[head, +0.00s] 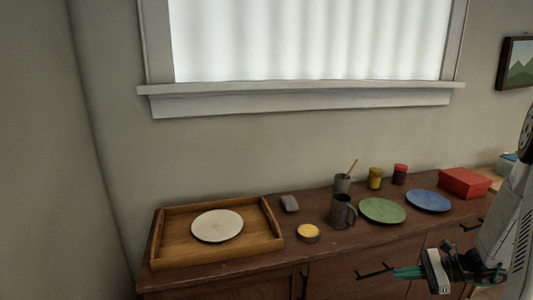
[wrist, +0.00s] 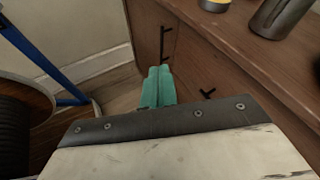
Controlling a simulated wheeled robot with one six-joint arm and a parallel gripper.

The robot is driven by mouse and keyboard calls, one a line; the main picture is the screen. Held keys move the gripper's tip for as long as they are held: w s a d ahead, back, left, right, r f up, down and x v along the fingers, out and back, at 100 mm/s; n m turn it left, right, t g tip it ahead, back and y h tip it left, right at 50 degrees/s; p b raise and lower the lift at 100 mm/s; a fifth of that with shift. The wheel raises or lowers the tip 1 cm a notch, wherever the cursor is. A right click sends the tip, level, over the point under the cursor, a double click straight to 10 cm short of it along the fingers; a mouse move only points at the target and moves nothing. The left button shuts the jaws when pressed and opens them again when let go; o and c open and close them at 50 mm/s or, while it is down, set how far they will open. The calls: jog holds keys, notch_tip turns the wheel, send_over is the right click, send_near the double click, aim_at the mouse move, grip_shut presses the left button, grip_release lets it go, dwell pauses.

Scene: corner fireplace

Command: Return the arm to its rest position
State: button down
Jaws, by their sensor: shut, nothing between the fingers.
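My gripper (head: 396,273) is at the lower right of the head view, in front of the wooden cabinet (head: 240,284). Its teal fingers are together with nothing between them. The fingers also show in the wrist view (wrist: 158,88), close beside the cabinet's front and its dark handles (wrist: 166,42). Whether the fingers touch the cabinet cannot be told. My arm comes in from the right edge of the head view.
On the cabinet top are a wooden tray (head: 157,245) with a cream plate (head: 217,225), a dark mug (head: 342,211), a green plate (head: 382,210), a blue plate (head: 429,201) and a red box (head: 464,183). A blue frame (wrist: 40,55) and dark round object (wrist: 22,115) stand left in the wrist view.

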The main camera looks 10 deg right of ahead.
jog(key=s+a+r+n+g+h, duration=0.2)
jog(key=s+a+r+n+h, duration=0.4)
jog(key=s+a+r+n, duration=0.4)
jog(key=s+a+r+n+g+h, duration=0.3)
jog(key=s+a+r+n+h, duration=0.3)
jog(key=s+a+r+n, duration=0.4)
notch_tip(320, 180, up, 6)
jog(key=shift+s+a+n, duration=0.3)
jog(key=shift+s+a, duration=0.35)
jog(key=shift+a, duration=0.5)
